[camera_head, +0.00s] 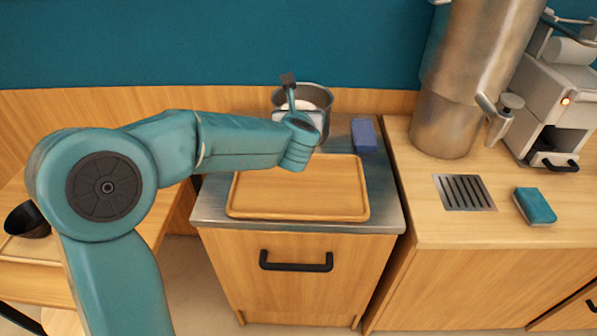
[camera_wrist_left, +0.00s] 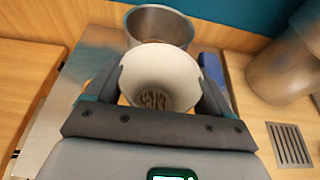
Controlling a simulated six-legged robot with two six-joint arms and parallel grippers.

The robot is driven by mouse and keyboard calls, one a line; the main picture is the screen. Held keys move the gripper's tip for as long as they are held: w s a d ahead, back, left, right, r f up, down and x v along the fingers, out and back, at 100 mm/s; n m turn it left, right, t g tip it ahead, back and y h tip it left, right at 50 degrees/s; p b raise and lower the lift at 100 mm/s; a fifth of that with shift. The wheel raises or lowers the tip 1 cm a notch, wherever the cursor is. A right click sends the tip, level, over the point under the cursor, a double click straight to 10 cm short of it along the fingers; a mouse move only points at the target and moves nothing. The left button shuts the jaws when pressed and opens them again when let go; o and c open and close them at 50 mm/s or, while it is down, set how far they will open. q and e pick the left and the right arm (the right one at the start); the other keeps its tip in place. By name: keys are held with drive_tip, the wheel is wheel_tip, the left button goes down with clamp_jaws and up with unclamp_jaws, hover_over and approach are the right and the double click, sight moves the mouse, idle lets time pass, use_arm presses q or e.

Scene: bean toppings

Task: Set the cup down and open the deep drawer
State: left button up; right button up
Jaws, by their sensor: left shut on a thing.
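My left gripper (camera_head: 298,116) is over the back of the metal-topped counter (camera_head: 215,203). In the left wrist view the left gripper (camera_wrist_left: 161,82) is shut around a white cup (camera_wrist_left: 160,68), one finger on each side, with brown contents visible inside. In the head view the cup (camera_head: 292,104) is mostly hidden by the gripper. I cannot tell whether its base touches anything. The deep drawer (camera_head: 300,285) under the counter is shut, with a black bar handle (camera_head: 296,266). No gripper is near that handle. My right gripper is not in view.
A metal pot (camera_head: 326,97) stands just behind the cup. An empty wooden tray (camera_head: 300,216) covers much of the counter. A blue block (camera_head: 364,135) lies right of the pot. The right counter holds a metal cylinder (camera_head: 447,125), a drain grate (camera_head: 464,192) and a teal sponge (camera_head: 535,205).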

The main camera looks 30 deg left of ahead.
use_arm(q)
wheel_tip(320, 180, down, 15)
drive_tip(key=shift+s+r+b, duration=0.1)
drive_tip(key=shift+b, duration=0.65)
drive_tip(key=shift+f, duration=0.25)
drive_tip(key=shift+d+r, duration=0.1)
